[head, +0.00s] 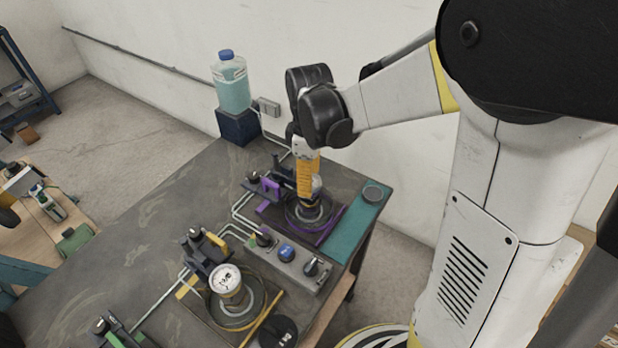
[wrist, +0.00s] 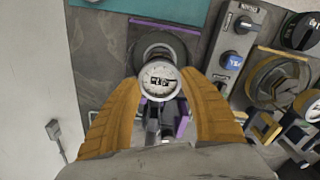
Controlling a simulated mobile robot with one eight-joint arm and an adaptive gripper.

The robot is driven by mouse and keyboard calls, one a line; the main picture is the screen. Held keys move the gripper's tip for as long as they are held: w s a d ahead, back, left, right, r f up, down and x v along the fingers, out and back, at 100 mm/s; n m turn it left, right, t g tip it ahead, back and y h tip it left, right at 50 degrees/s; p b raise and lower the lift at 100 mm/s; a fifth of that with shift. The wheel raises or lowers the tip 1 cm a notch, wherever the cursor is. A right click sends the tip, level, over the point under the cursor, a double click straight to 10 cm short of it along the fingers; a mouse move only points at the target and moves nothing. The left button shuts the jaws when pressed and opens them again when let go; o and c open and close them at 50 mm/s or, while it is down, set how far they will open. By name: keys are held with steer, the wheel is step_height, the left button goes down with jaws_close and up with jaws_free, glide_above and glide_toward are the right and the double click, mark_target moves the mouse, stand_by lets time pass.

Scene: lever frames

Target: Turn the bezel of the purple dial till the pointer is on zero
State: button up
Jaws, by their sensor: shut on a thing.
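The purple dial (head: 311,212) stands at the table's far right corner, marked by purple strips and a purple bracket around its base. In the wrist view its white round face (wrist: 160,81) with a dark rim sits between my fingertips. The dark marks on the face are too small to read, so I cannot tell where the pointer stands. My gripper (head: 310,195) comes down from above with its yellow fingers. In the wrist view my gripper (wrist: 160,74) is shut on the dial's bezel, one finger on each side. The dial is partly hidden by my fingers in the head view.
A yellow-marked dial (head: 228,282) stands nearer, with a grey control box (head: 290,262) bearing several knobs between the two. A teal mat (head: 352,235) lies at the right edge. A bottle (head: 231,85) stands on a dark block behind. The table's left part is bare.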

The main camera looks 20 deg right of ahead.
steer(key=n, duration=0.6)
steer(key=shift+n, duration=0.3)
stand_by(0.5)
steer(key=o, duration=1.2)
steer(key=shift+r, duration=0.1)
step_height(320, 180, up, 12)
steer(key=shift+f, duration=0.1)
